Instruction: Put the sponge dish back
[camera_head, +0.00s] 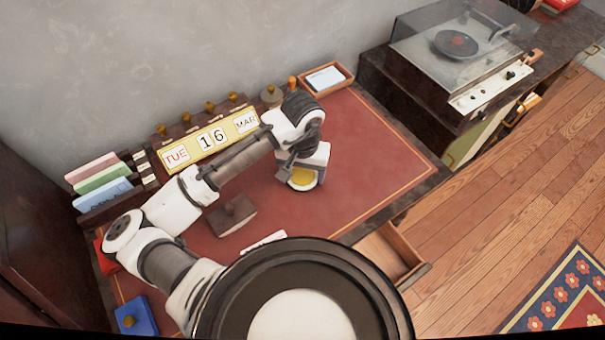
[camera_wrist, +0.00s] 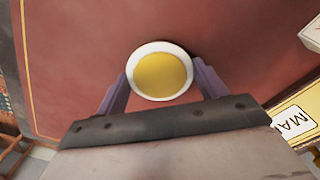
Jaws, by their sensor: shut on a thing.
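The sponge dish is a small white round dish with a yellow sponge filling it. It shows in the wrist view (camera_wrist: 162,73) between my two purple-grey fingers, and in the head view (camera_head: 302,178) under the end of my arm, over the right half of the red desk top. My gripper (camera_head: 303,171) is shut on the dish, with one finger at each side of its rim; it also shows in the wrist view (camera_wrist: 160,80). The gripper hides part of the dish in the head view. I cannot tell whether the dish touches the desk.
A wooden tray (camera_head: 345,76) with a pale card stands at the back right. A block calendar (camera_head: 212,139) stands along the wall. A rocker blotter (camera_head: 233,215) lies left of my gripper. An open drawer (camera_head: 390,252) juts from the front. Red surface right of the dish is clear.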

